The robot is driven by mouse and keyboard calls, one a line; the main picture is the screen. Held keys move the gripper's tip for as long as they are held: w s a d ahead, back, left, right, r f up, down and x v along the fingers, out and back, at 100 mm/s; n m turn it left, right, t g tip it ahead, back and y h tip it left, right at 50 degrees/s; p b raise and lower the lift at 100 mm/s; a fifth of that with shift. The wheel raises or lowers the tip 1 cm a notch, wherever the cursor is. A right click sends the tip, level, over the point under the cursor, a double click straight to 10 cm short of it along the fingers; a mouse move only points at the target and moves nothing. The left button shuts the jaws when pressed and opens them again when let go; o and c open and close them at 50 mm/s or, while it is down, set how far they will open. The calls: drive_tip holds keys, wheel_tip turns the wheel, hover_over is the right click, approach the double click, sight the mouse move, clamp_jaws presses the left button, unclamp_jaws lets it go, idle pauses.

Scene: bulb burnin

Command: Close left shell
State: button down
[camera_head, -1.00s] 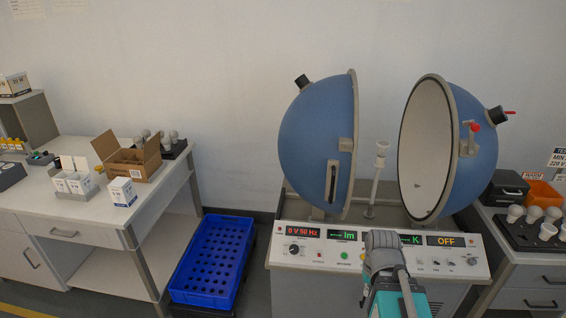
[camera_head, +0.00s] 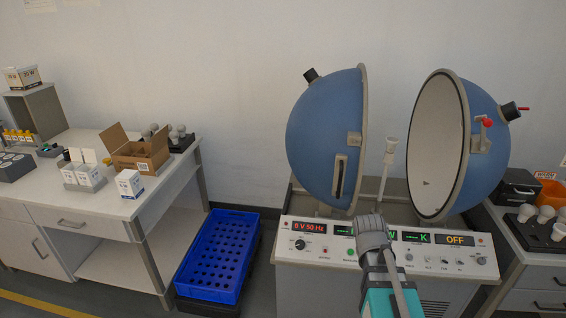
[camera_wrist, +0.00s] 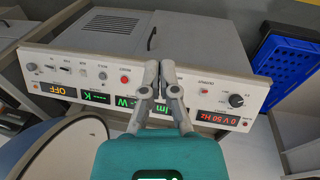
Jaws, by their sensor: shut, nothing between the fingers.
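The left shell (camera_head: 322,140) is a blue half-sphere with a grey rim, standing upright on the test bench. A grey slotted bracket (camera_head: 340,178) sits on its front near the rim. The right shell (camera_head: 485,160) stands apart from it, its pale inside facing left. A lamp post (camera_head: 388,165) stands in the gap between them. In the wrist view my gripper (camera_wrist: 157,72) is shut and empty, above the bench's control panel. My arm crosses the panel's front in the head view and hides part of the displays. The fingers are not clearly seen there.
The control panel (camera_head: 300,255) has lit displays and knobs. A blue crate (camera_head: 213,262) stands low to its left. A side table (camera_head: 100,210) with boxes is further left. Bulbs (camera_head: 545,215) and an orange bin stand on the right bench. A curved blue part shows lower left in the wrist view.

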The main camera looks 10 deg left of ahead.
drive_tip(key=w+a+n+t+h+b, duration=0.25)
drive_tip(key=w+a+h+b, duration=0.2)
drive_tip(key=w, duration=0.75)
drive_tip(key=w+a+n+t+h+b, duration=0.2)
drive_tip(key=w+a+t+h+b, duration=0.3)
drive_tip(key=w, duration=0.8)
drive_tip(key=w+a+r+n+t+b, duration=0.1)
drive_tip(key=w+a+r+n+t, duration=0.1)
drive_tip(key=a, duration=0.8)
drive_tip(key=w+a+r+n+t+y+b, duration=0.1)
drive_tip(key=w+a+r+n+t+b, duration=0.1)
drive_tip(key=w+a, duration=0.5)
drive_tip(key=w+a+r+n+t+b, duration=0.1)
drive_tip(key=w+a+n+t, duration=0.3)
drive_tip(key=a, duration=1)
drive_tip(key=shift+w+r+t+y, duration=0.35)
drive_tip(key=shift+r+t, duration=0.15)
drive_tip(key=shift+t, duration=0.05)
drive_tip(key=shift+d, duration=0.1)
drive_tip(key=s+d+p+x, duration=0.1)
drive_tip(key=d+x, duration=0.1)
drive_tip(key=x, duration=1)
drive_tip(key=shift+w+d+p, duration=0.15)
drive_tip(key=shift+d+p, duration=0.15)
drive_tip(key=shift+d, duration=0.1)
